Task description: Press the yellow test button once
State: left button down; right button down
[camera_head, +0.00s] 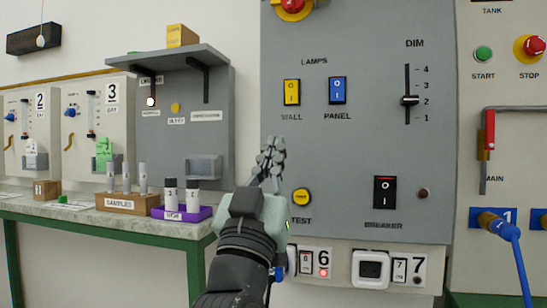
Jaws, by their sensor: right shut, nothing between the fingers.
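The yellow test button (301,197) is a round knob low on the left side of the grey wall panel, with the label TEST under it. My right gripper (272,150) reaches up from the bottom of the view, just left of the button. Its fingers are shut with nothing between them, and their tips show above and to the left of the button. I cannot tell how far they are from the panel face. The button looks uncovered. My left gripper is not in view.
The grey panel (350,150) also carries a yellow wall switch (291,92), a blue panel switch (337,90), a dim slider (409,100) and a breaker switch (384,192). Sockets sit below. At left, a bench (90,213) holds a wooden rod block (128,203) and purple tray (181,214).

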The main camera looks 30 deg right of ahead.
aim_at(301, 197)
jog(key=k+j, duration=0.2)
jog(key=j, duration=0.2)
jog(key=k+j, duration=0.45)
jog(key=j, duration=0.3)
